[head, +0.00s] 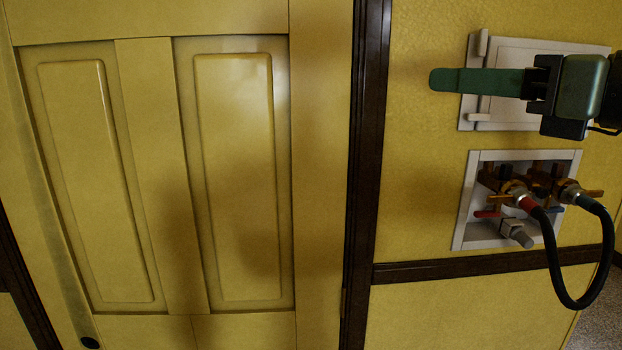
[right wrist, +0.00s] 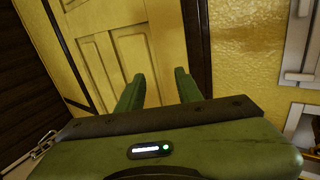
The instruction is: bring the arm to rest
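My right gripper (head: 441,79) comes in from the right edge of the head view, with its green finger pointing left. It is in front of a white wall panel (head: 500,118) and covers part of it. In the right wrist view my right gripper (right wrist: 158,82) shows two green fingers standing apart with nothing between them, so it is open and empty. Beyond the fingers are the yellow door and its dark frame. My left gripper is in neither view.
A yellow panelled door (head: 155,180) fills the left, with a dark frame (head: 364,170) beside it. Below my right gripper a white recessed box (head: 463,215) holds valves. A dark hose (head: 555,270) loops from it. The wall between frame and box is clear.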

